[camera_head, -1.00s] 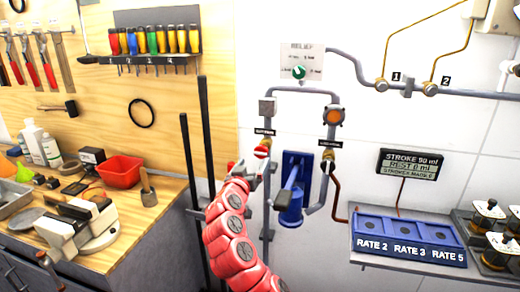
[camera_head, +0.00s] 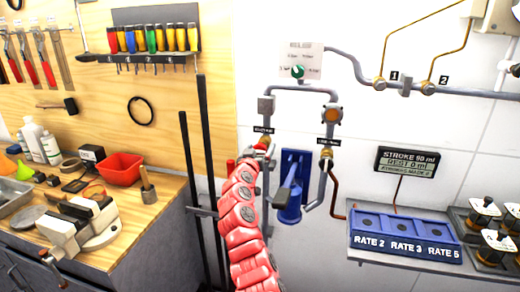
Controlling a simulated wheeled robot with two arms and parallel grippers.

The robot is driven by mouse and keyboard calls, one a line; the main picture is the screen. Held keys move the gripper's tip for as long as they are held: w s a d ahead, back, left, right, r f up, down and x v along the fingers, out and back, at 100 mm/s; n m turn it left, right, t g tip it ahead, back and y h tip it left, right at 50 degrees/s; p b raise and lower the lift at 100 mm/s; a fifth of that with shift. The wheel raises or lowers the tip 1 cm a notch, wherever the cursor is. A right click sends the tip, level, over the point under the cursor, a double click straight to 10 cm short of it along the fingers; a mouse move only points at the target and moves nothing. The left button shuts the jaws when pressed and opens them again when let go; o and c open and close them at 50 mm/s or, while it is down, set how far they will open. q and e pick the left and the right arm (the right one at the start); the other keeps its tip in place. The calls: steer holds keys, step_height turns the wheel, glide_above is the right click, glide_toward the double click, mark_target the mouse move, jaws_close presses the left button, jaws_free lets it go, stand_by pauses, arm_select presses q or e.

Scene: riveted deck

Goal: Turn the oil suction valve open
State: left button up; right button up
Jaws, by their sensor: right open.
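My red right arm rises from the bottom middle, and its right gripper (camera_head: 263,152) is at the valve on the left pipe of the pump, just below a small black label (camera_head: 264,130). The label is too small to read surely. The gripper covers most of the valve, so its handle's position is hidden. The gripper is open; I cannot tell whether it touches the valve. A second valve with a brass body (camera_head: 327,153) sits on the right pipe under another label. My left gripper is not in view.
A blue hand pump (camera_head: 290,190) with a lever stands just right of the gripper. Dark upright bars (camera_head: 206,140) stand to the left. A blue rate tray (camera_head: 405,238) and a display (camera_head: 407,162) are at right. A cluttered workbench (camera_head: 150,215) is at left.

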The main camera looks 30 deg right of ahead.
steer(key=c, duration=1.4)
steer(key=shift+n, duration=0.3)
steer(key=n, duration=0.3)
steer(key=shift+r+n+p, duration=0.1)
steer(key=shift+n+p, duration=0.2)
steer(key=shift+p, duration=0.1)
steer(key=n+p, duration=0.1)
steer(key=n, duration=0.2)
steer(key=shift+w+a+n, duration=0.1)
steer(key=shift+n, duration=0.2)
steer(key=n+p, duration=0.3)
steer(key=n, duration=0.2)
steer(key=shift+n, duration=0.3)
steer(key=shift+f+n+p, duration=0.15)
steer(key=shift+n+p, duration=0.45)
steer(key=shift+n, duration=0.5)
steer(key=shift+f+n+p, duration=0.1)
steer(key=shift+n+p, duration=0.5)
steer(key=shift+n, duration=0.5)
